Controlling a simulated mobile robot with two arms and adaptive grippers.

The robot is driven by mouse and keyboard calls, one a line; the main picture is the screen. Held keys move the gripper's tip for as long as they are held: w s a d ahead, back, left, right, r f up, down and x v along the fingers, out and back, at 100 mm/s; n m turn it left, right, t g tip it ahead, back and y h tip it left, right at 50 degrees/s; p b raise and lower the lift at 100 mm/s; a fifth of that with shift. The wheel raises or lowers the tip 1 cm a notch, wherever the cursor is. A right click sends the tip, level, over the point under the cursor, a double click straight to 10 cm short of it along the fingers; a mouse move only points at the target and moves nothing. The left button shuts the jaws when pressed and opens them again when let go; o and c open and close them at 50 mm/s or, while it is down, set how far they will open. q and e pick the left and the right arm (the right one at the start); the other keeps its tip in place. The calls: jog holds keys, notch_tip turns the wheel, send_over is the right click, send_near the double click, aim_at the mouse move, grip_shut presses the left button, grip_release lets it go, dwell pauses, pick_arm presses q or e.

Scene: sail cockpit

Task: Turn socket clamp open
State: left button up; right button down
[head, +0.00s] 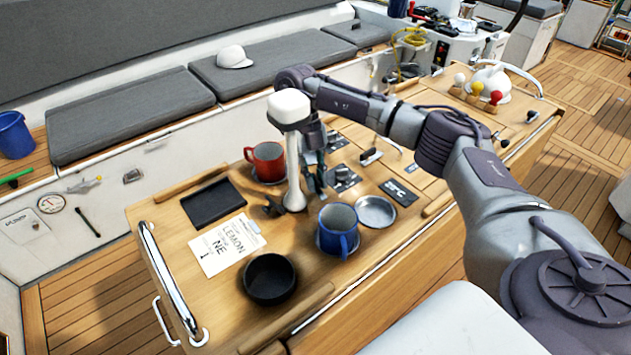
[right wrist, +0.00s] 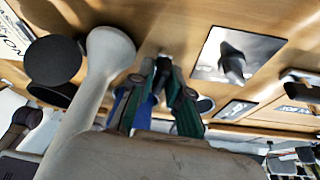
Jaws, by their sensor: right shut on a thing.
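My right gripper (head: 314,182) reaches down to the wooden cockpit table (head: 205,288), just right of a pale post. In the right wrist view its two fingers (right wrist: 158,98) are closed around a small dark piece (right wrist: 161,72) at the tabletop. This piece looks like the handle of the socket clamp, but the fingers hide most of it and I cannot tell how far it is turned. The pale post (head: 294,182) has a flared foot and a white top; it also shows close by in the right wrist view (right wrist: 92,88). My left gripper is out of view.
A red mug (head: 266,160) stands left of the post and a blue mug (head: 337,222) stands to its right front. A metal dish (head: 376,212), black bowl (head: 269,279), dark tray (head: 213,203) and printed card (head: 224,248) lie around. Small panels surround the gripper.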

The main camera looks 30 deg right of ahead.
jog(key=shift+n+h+b, duration=0.35)
jog(key=shift+n+h, duration=0.05)
jog(key=shift+n, duration=0.6)
jog(key=shift+r, duration=0.1)
jog(key=c, duration=1.2)
grip_release()
jog(key=v, duration=1.2)
